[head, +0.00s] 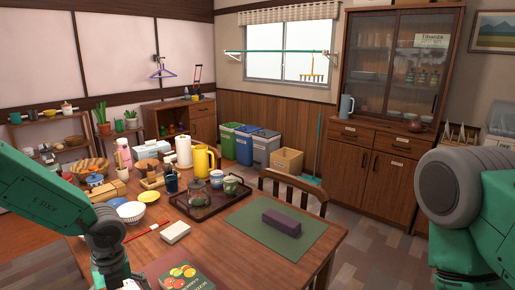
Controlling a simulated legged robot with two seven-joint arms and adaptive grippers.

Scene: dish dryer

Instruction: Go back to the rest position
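My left arm comes in from the left edge, and its green and grey links run down to the bottom edge in front of the table. My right arm shows only as a large grey joint and green links at the right edge. Neither gripper's fingers show in the head view; both lie outside the picture. The wooden table (222,262) stands in front of me, and the part of it behind my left arm is hidden.
A dark tray (205,212) with a glass jar and cups, a yellow jug (204,160), a green mat (262,232) with a purple block (282,223), a white block (175,232) and a book (180,277) are on the table. A chair (292,188) stands behind it.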

